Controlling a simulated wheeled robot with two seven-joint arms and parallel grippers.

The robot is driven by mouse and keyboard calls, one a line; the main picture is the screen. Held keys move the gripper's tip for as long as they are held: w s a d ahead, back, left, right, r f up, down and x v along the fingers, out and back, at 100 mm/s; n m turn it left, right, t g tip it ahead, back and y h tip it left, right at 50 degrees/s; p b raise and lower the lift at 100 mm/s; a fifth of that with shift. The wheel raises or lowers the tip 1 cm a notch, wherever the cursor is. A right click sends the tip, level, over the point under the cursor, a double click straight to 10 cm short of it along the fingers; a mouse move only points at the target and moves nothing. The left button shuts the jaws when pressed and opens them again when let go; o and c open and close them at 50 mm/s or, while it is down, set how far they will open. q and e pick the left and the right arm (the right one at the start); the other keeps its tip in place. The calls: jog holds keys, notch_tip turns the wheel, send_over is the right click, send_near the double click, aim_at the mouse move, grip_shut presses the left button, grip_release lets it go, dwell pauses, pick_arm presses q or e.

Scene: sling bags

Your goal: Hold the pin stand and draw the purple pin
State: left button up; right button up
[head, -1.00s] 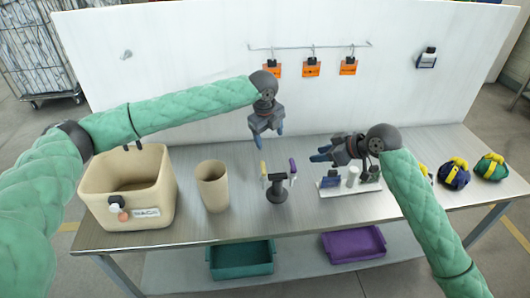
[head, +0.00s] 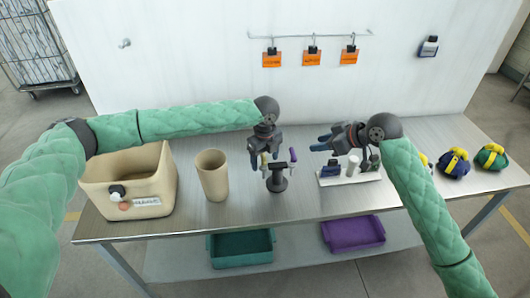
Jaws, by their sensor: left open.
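The dark pin stand (head: 278,182) stands upright on the metal table, with a pin at each end of its crossbar. The purple pin (head: 293,155) is at its right end. A yellow pin (head: 264,160) is at its left end, partly hidden by my left gripper.
A beige bin (head: 130,185) and a beige cup (head: 212,178) stand to the left. A white tray (head: 350,181) with small items lies below my right gripper. Rolled bags (head: 490,158) lie far right. Orange tags (head: 312,58) hang on the back panel.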

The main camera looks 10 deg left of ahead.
pick_arm(q)
jog(key=shift+f, duration=0.2)
grip_shut()
jog(key=shift+c, duration=2)
grip_release()
jog(key=shift+r, duration=0.1)
notch_tip(320, 180, up, 12)
jog(key=shift+f, duration=0.1)
